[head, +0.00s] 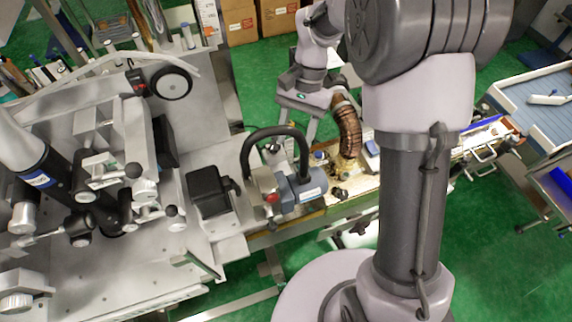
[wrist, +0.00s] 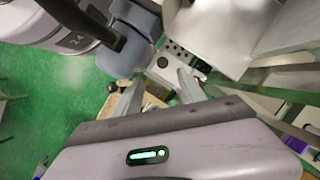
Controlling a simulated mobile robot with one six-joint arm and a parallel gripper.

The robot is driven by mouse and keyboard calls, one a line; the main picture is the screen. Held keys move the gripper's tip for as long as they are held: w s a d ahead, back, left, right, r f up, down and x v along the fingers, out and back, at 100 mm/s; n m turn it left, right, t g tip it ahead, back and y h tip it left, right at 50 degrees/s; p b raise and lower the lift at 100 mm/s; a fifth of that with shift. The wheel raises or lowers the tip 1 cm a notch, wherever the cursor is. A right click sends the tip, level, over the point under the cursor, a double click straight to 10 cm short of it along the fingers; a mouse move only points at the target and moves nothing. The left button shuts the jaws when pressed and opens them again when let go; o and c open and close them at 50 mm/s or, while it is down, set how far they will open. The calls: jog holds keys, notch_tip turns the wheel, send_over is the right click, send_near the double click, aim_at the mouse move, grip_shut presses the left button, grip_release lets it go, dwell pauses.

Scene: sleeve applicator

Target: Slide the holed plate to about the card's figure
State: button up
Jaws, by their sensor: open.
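In the wrist view, a small pale plate with several dark holes (wrist: 185,57) lies just beyond the fingertips, between a blue-grey housing and a broad pale metal panel. I cannot make it out in the head view. My gripper (wrist: 158,80) is open, its two fingers apart with nothing held between them. The fingertips look close to the plate, but I cannot tell whether they touch it. In the head view my gripper hangs behind the black handle. I cannot make out the card or its figure in either view.
A blue-grey motor housing (head: 304,187) with a tall black loop handle (head: 276,133) stands beside a black box (head: 208,190). A ribbed brown hose (head: 347,128) rises close to my gripper. The large grey machine (head: 90,255) fills the left. Green floor shows between the benches.

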send_over(287, 173)
notch_tip(287, 173, down, 6)
jog(key=r, duration=0.1)
jog(key=x, duration=0.2)
jog(key=b+x, duration=0.1)
jog(key=x, duration=0.1)
jog(key=d+x, duration=0.1)
jog(key=x, duration=0.1)
jog(key=shift+s+a+f, duration=0.1)
jog(key=shift+s+f, duration=0.2)
jog(key=shift+s, duration=0.25)
jog(key=shift+a+f, duration=0.1)
jog(key=shift+f, duration=0.35)
jog(key=shift+s, duration=0.1)
jog(key=shift+c, duration=0.5)
grip_shut()
